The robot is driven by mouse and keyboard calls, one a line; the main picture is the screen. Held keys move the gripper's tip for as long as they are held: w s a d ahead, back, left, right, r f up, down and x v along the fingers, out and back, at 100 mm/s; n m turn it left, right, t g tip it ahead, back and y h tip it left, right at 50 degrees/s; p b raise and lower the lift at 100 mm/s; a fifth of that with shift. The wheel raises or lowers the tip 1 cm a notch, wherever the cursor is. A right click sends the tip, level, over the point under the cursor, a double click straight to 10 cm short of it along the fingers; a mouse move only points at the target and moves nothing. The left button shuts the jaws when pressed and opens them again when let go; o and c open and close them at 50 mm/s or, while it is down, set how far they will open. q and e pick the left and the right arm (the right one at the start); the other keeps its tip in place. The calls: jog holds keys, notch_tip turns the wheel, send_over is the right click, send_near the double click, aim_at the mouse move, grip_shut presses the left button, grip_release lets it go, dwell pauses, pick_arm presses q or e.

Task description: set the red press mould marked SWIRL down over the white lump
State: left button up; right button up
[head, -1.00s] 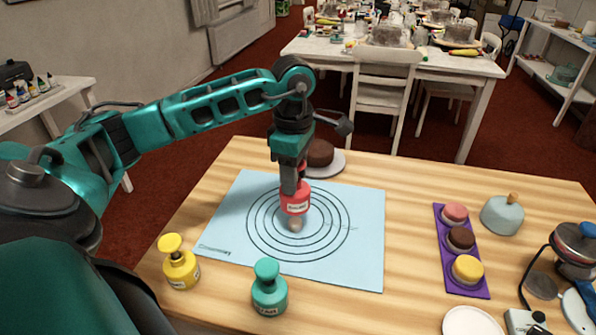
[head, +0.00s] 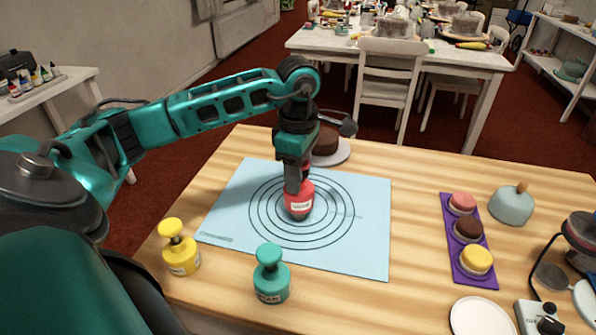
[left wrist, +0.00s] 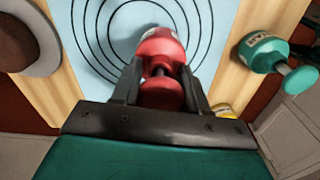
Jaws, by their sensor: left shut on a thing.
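The red press mould (head: 299,201) is upright over the middle of the ringed blue mat (head: 364,245). It has a white label, too small to read here. My left gripper (head: 297,178) is shut on its knob from above. In the left wrist view the red knob (left wrist: 160,95) sits between the two fingers, with the mould's body (left wrist: 162,46) beyond it. The white lump is not visible now; the mould covers the place where it was. Whether the mould rests on the mat is hard to tell. My right gripper is not in view.
A yellow mould (head: 181,252) and a teal mould (head: 271,280) stand at the front. A brown cake on a plate (head: 338,155) is close behind my gripper. On the right are a purple tray (head: 460,262) with cakes, a pale blue dome (head: 512,205) and a white plate (head: 480,318).

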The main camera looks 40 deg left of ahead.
pick_arm(q)
jog(key=shift+f, duration=0.2)
jog(key=shift+f+b, duration=1.55)
jog(key=shift+f, duration=0.2)
jog(key=o, duration=1.6)
jog(key=shift+c, duration=0.2)
jog(key=shift+r, duration=0.2)
jog(key=shift+r+p, duration=2.7)
jog(key=shift+r, duration=0.7)
